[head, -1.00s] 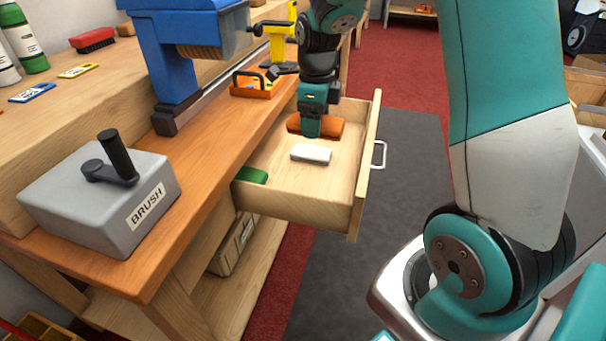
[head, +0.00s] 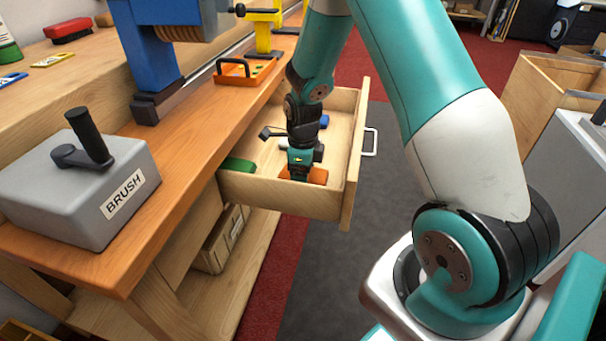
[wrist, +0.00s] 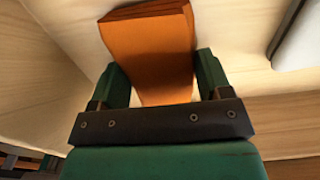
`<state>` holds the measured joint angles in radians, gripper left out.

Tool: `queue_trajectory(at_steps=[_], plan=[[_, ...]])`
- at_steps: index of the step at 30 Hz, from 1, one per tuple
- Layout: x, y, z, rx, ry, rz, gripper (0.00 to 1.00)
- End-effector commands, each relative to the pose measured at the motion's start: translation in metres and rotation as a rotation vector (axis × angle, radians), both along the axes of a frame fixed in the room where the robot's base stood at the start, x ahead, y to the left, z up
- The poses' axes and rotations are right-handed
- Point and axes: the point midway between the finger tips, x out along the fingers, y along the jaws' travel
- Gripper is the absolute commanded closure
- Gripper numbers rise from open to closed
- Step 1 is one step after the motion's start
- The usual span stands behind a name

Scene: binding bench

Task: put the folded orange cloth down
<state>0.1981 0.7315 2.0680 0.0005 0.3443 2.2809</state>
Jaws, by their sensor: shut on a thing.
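My gripper (head: 299,178) points down into the drawer and is shut on the cloth. In the wrist view the cloth (wrist: 148,50) lies between the two green fingers of my gripper (wrist: 163,80). Its far end sticks out past them. I cannot tell whether the cloth touches the drawer floor.
A green object (head: 238,165) lies at the drawer's left side. A pale block (wrist: 298,35) is near the gripper in the wrist view. A blue object (head: 324,121) is further back in the drawer. The grey BRUSH box (head: 75,190) stands on the bench.

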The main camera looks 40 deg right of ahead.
Motion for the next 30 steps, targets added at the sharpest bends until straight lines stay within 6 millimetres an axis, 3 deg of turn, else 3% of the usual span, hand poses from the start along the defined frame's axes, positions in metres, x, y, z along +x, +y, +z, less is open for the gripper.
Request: queue_trajectory(at_steps=[11, 12, 15, 23, 26, 30], plan=[[0.0, 0.0, -0.006, 0.0, -0.001, 0.0, 0.55], [0.001, 0.0, -0.005, -0.001, -0.002, 0.0, 0.19], [0.001, 0.0, -0.005, -0.001, -0.002, 0.0, 0.03], [0.001, 0.0, -0.003, 0.0, -0.003, 0.0, 0.03], [0.001, 0.0, 0.005, -0.001, -0.004, 0.0, 0.03], [0.001, 0.0, 0.032, -0.001, -0.006, 0.0, 0.03]])
